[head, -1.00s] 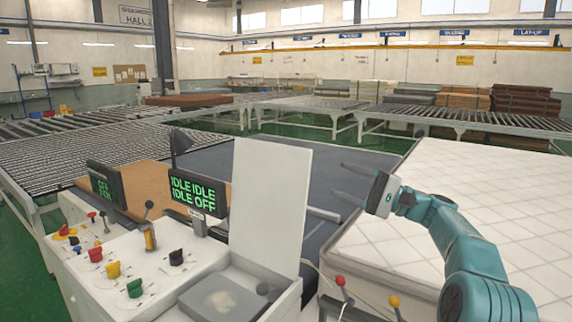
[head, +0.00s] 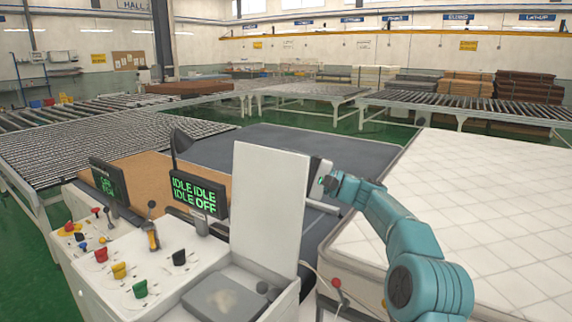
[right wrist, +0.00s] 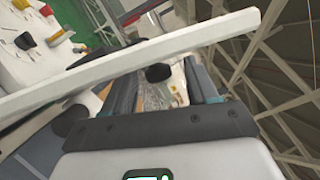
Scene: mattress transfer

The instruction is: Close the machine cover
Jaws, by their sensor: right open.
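The machine cover (head: 268,200) is a white flat panel standing upright, hinged at the back of an open recess (head: 222,297) in the control console. My right gripper (head: 318,178) is just right of and behind the cover's right edge in the head view. Its fingertips are not clear there. In the right wrist view, the gripper (right wrist: 165,82) has its dark fingers apart, and the cover (right wrist: 150,70) shows as a white bar crossing in front of them. I cannot tell whether they touch. My left gripper is not in view.
The console (head: 110,270) carries coloured knobs, a lever and a screen (head: 199,194) reading IDLE and OFF. A white quilted mattress (head: 480,200) lies at the right. A red-knobbed lever (head: 337,283) stands right of the recess. Roller conveyors (head: 100,150) fill the back.

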